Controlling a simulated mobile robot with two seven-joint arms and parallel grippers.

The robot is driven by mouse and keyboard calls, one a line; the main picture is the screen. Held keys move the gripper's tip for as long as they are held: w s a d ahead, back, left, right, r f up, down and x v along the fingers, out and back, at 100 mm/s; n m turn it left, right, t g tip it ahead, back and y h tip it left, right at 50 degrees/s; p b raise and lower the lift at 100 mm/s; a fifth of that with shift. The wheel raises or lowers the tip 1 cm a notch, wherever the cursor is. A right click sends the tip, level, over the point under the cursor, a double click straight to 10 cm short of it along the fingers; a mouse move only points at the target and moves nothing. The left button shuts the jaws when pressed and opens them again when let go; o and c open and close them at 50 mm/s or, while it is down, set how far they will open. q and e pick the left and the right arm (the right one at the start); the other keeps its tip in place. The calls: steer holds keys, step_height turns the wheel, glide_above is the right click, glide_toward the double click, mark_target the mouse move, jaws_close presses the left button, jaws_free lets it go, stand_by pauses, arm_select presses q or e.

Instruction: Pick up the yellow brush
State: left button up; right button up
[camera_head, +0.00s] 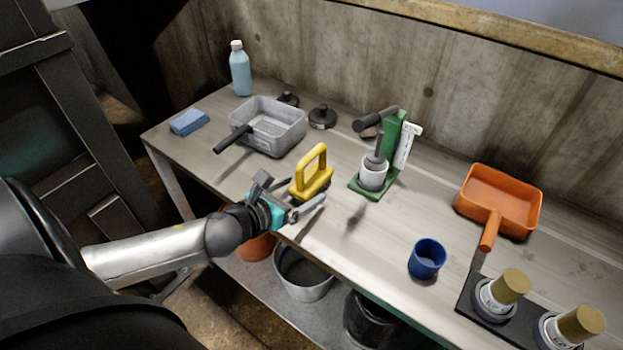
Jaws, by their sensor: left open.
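The yellow brush (312,172) stands upright on the metal table, with a loop-shaped handle on top and a block base below. It is near the front edge of the table, left of the green press. My left gripper (306,208) reaches in from the left, at the table's front edge. It is open and empty, just in front of and slightly below the brush's base in the picture. Whether its fingers touch the brush, I cannot tell. My right gripper is not in view.
A grey pan (268,126) stands behind the brush, with a blue sponge (189,122) and a bottle (240,70) farther left. A green press (385,155), blue cup (427,258) and orange dustpan (499,201) are to the right. Buckets (303,275) sit below the table.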

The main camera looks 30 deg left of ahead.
mark_target(307, 182)
arm_select(q)
steer(key=b+x, duration=0.1)
steer(key=x, duration=0.2)
steer(key=shift+w+a+r, duration=0.1)
steer(key=shift+w+r, duration=0.05)
steer(key=shift+w, duration=0.15)
steer(key=shift+w+f, duration=0.25)
steer(key=shift+w, duration=0.5)
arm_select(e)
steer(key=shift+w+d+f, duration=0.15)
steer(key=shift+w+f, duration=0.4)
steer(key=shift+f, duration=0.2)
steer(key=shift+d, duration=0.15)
arm_select(q)
steer(key=shift+c, duration=0.7)
jaws_close()
steer(key=shift+r, duration=0.1)
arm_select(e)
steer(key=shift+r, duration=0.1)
